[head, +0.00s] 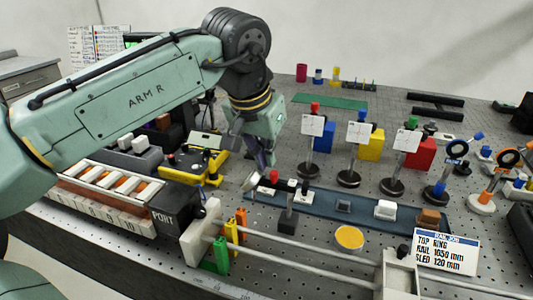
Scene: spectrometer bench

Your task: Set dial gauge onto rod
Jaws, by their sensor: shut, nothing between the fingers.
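My gripper (268,161) points down over the bench in the head view, left of the carded posts, and its fingers look closed and empty. A small round silver-rimmed piece (250,181), which looks like the dial gauge, sits tilted just below and left of the fingertips. A thin upright rod (291,198) rises from a dark block just right of it. Whether the round piece touches the rod or its block is too small to tell. I cannot tell for sure which post is the task's rod.
A blue tray (327,209) holds small blocks. Carded posts (311,126) stand behind it, with yellow and red blocks. A white-ended rail (203,232) with coloured tabs runs along the front, near a yellow disc (349,239). A yellow device (199,165) stands left of the gripper.

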